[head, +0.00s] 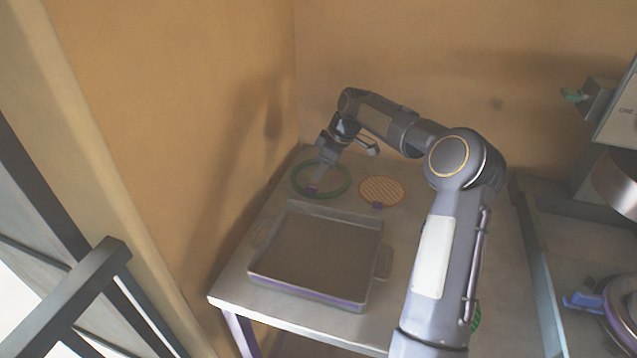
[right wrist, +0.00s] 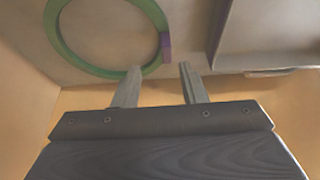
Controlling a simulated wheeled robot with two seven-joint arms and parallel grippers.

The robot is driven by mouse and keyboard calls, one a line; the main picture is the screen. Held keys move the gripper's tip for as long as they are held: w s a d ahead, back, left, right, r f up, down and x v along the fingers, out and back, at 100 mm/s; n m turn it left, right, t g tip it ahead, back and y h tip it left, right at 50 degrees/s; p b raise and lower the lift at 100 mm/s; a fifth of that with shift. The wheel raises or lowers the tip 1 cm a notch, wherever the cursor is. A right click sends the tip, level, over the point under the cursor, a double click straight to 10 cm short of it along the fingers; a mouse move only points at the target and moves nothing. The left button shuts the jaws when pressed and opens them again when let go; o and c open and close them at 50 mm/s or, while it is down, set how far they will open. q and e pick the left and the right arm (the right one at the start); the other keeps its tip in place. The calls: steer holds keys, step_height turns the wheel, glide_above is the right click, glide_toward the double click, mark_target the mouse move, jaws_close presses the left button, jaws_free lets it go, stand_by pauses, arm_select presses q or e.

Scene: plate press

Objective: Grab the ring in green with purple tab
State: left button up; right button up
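The green ring (head: 346,188) lies flat at the far left of the table, with a small purple tab (head: 311,189) at its near edge. The ring (right wrist: 92,68) and its tab (right wrist: 166,46) also show in the right wrist view. My right gripper (head: 322,178) is over the ring, close to the tab. In the right wrist view the right gripper's fingers (right wrist: 160,70) are apart, with nothing held between them; the tab lies just beyond them. Whether a finger touches the ring cannot be told. My left gripper is not in view.
A grey rectangular tray (head: 264,274) stands on the table (head: 236,278) in front of the ring. An orange striped disc (head: 381,188) with a purple tab lies right of the ring. Walls stand close behind and left. A machine (head: 618,115) stands at the right.

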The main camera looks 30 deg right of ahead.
mark_target(311, 185)
steer(key=x, duration=0.7)
steer(key=shift+s+a, duration=0.2)
steer(key=shift+a, duration=0.2)
steer(key=shift+c, duration=0.2)
jaws_close()
